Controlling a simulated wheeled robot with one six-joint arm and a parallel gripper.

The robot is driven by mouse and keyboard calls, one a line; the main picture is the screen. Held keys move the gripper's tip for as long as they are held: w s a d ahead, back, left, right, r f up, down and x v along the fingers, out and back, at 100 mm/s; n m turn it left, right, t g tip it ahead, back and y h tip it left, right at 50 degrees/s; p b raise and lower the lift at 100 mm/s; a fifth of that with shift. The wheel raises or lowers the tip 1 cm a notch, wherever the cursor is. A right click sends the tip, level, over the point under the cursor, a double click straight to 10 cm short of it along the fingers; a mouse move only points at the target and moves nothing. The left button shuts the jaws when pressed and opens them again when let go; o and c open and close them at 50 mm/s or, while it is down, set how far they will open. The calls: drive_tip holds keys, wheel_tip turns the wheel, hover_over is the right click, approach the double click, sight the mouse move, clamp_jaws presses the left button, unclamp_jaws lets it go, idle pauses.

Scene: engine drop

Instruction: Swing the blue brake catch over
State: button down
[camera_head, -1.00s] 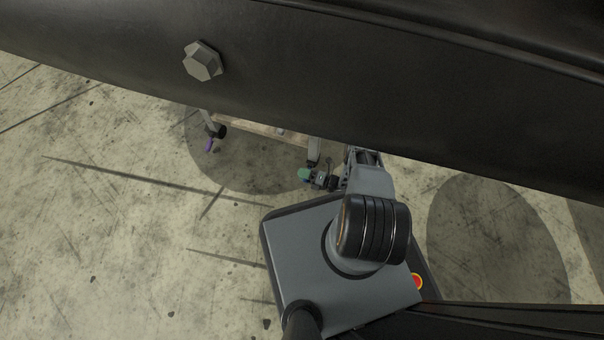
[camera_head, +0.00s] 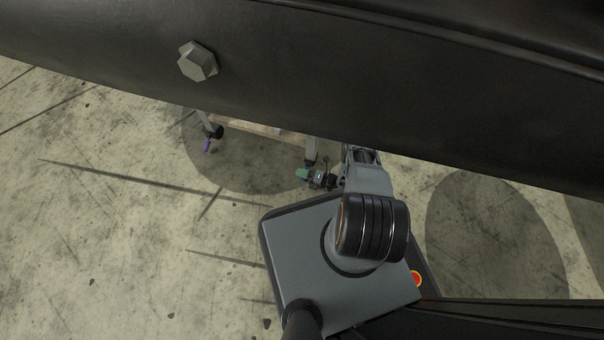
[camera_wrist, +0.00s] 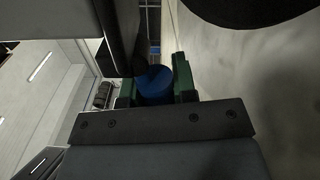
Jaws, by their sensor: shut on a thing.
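The blue brake catch (camera_wrist: 155,86) shows as a rounded blue piece between the green fingers of my gripper (camera_wrist: 157,82) in the wrist view. My gripper is shut on it, with one finger on each side. In the head view my gripper (camera_head: 304,175) is small, low by the foot of a grey leg (camera_head: 312,150) of the wheeled frame. The blue catch cannot be made out clearly there. A dark rounded part, perhaps the caster wheel, stands close beside the catch in the wrist view.
A huge dark body with a hex bolt (camera_head: 197,62) hangs across the top of the head view and hides most of the frame. Another caster with a purple catch (camera_head: 208,145) stands further left. The concrete floor (camera_head: 110,220) to the left is clear.

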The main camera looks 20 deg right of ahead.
drive_tip(key=shift+f+n, duration=0.2)
drive_tip(key=shift+n, duration=0.3)
drive_tip(key=c, duration=0.9)
unclamp_jaws()
